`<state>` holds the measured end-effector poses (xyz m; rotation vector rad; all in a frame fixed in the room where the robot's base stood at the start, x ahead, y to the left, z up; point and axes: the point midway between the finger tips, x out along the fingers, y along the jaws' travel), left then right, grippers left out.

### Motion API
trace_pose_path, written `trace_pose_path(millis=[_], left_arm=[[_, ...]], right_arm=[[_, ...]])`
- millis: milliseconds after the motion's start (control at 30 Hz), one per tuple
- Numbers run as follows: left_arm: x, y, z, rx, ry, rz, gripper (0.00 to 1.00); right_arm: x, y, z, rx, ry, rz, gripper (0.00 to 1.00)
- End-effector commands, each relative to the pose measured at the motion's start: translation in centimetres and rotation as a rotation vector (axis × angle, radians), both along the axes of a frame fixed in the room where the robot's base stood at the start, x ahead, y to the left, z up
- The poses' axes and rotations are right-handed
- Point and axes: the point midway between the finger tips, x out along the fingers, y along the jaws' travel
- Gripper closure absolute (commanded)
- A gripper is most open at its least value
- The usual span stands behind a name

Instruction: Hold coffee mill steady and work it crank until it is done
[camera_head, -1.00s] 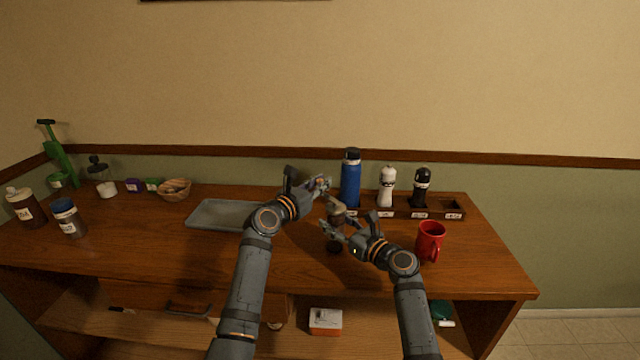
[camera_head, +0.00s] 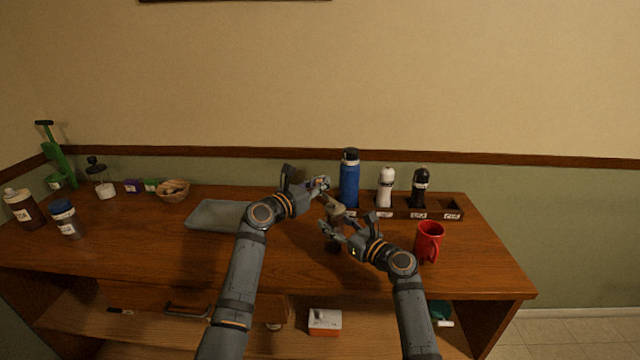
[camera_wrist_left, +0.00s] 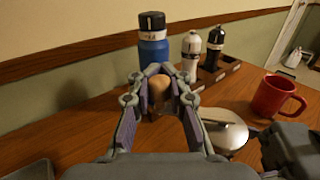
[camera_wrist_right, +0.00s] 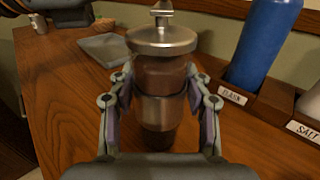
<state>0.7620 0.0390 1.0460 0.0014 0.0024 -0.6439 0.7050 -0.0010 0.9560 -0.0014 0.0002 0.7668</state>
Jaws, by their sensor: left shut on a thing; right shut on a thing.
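The coffee mill (camera_wrist_right: 162,75) stands upright in the right wrist view, with a domed metal lid, a brown body and a metal band. My right gripper (camera_head: 332,229) is shut around its body, with one finger on each side. My left gripper (camera_head: 322,185) is above and behind the mill, shut on the crank's wooden knob (camera_wrist_left: 158,88). The domed lid (camera_wrist_left: 226,132) shows beside the left fingers in the left wrist view. The crank arm is mostly hidden there. In the head view the grippers cover much of the mill.
A blue flask (camera_head: 349,182) stands close behind the mill. White (camera_head: 385,188) and black (camera_head: 419,188) shakers stand in a labelled wooden rack (camera_head: 400,214). A red mug (camera_head: 428,240) is to the right. A grey tray (camera_head: 200,219) lies left. The front counter is mostly clear.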

Motion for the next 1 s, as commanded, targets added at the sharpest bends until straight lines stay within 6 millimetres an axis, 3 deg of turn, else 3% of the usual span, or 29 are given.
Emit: trace_pose_path(millis=[1000], left_arm=[[0.24,-0.93,-0.60,-0.001,0.013,-0.119,1.00]], right_arm=[[0.00,0.13,0.11,0.004,0.000,0.002,0.98]])
